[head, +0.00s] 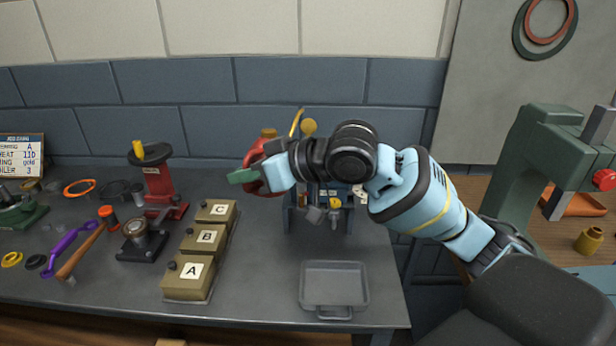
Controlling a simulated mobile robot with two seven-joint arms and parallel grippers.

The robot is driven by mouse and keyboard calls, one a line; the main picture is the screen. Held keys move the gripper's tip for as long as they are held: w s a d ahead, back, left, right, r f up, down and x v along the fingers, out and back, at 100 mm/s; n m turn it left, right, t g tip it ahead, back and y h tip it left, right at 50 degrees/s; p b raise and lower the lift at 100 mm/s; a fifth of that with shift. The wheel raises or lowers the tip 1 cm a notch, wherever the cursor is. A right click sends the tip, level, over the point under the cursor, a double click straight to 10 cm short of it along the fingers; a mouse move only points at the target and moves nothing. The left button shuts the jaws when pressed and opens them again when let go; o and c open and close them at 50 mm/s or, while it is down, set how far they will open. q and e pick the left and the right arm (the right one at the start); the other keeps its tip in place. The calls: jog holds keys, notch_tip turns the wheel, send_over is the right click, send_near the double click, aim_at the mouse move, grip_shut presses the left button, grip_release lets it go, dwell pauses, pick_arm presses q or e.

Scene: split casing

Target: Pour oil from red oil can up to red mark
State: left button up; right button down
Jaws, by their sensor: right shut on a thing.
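The red oil can (252,158) is held up above the back middle of the bench by my right gripper (254,177). My right gripper is shut on the can, and its wrist and hand hide much of it. A brass cap (268,133) shows at the can's top. A thin yellow spout-like piece (296,121) sticks up behind my wrist; I cannot tell whether it belongs to the can. A round metal cup on a black base (141,240) stands on the bench at left. I cannot make out a red mark. My left gripper is not in view.
Boxes A (189,277), B (205,240) and C (217,212) stand in a row. A red press (158,182) stands behind them. A grey tray (334,312) lies at the front right. Tools, including a hammer (80,252), lie at left. A green machine (540,170) stands far right.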

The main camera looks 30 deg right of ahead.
jog(key=shift+s+a+r+n+t+h, duration=0.1)
jog(key=shift+s+a+r+n+h, duration=0.15)
jog(key=shift+r, duration=0.25)
jog(key=shift+s+a+r+n+t, duration=0.1)
jog(key=shift+s+a+r+n, duration=0.1)
jog(key=shift+a+r, duration=0.25)
jog(key=shift+s+a+r+n+t+h, duration=0.15)
jog(key=shift+s+a+r, duration=0.1)
jog(key=shift+r, duration=0.25)
jog(key=shift+f, duration=0.1)
